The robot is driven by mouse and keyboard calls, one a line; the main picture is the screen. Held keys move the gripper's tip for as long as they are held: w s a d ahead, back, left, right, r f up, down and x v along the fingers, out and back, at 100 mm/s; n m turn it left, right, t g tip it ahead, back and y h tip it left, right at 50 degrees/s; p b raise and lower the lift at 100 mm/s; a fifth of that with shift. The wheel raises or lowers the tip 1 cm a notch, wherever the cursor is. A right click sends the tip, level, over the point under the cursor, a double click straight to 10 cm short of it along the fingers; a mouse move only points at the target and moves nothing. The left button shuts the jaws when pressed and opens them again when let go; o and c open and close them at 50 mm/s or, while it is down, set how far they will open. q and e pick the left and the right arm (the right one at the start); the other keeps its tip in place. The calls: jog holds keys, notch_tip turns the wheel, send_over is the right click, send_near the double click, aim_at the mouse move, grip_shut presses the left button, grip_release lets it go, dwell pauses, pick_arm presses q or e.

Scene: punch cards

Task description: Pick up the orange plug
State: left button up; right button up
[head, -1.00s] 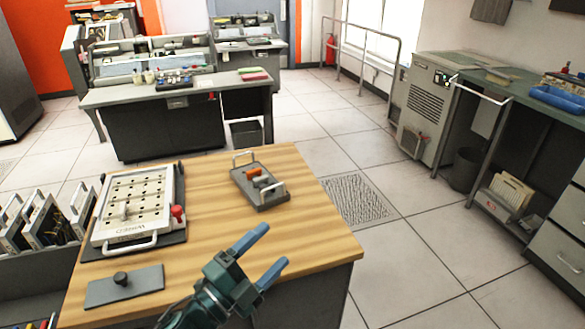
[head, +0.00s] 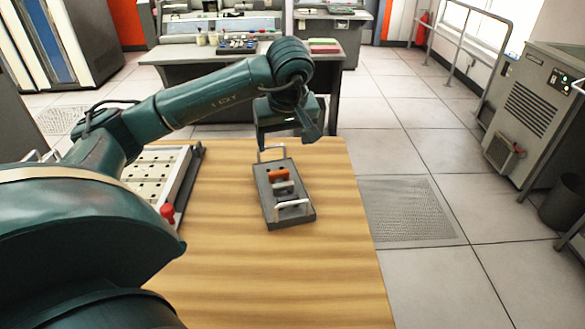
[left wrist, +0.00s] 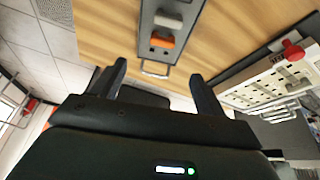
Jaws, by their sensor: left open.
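The orange plug (head: 278,174) sits in a dark grey tray (head: 270,209) with a light wire handle at each end, on the wooden table. A grey plug (head: 284,187) is beside it, and a darker plug lies nearer the front handle. My left gripper (head: 287,138) is open and empty above the tray's far end, beyond the orange plug. In the left wrist view the orange plug (left wrist: 161,41) and a grey plug (left wrist: 168,20) show ahead of my open fingers (left wrist: 157,72), apart from them. My right gripper is in neither view now.
A white perforated board (head: 160,172) with a red knob (head: 167,211) lies left of the tray, partly hidden by my left arm. The wooden table top (head: 300,275) is clear in front of the tray. A desk stands beyond the table.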

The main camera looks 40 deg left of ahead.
pick_arm(q)
send_over(279, 172)
jog(key=s+d, duration=0.1)
jog(key=s, duration=0.1)
jog(key=f, duration=0.6)
jog(key=shift+w+d+f, duration=0.2)
jog(key=shift+f, duration=0.15)
jog(key=x, duration=0.4)
jog(key=shift+d+f, duration=0.15)
jog(key=shift+f, duration=0.2)
jog(key=shift+w+f+y, duration=0.2)
jog(key=shift+f+y, duration=0.1)
jog(key=shift+f, duration=0.2)
jog(key=shift+c, duration=0.5)
jog(key=c, duration=0.8)
jog(key=shift+c, duration=0.2)
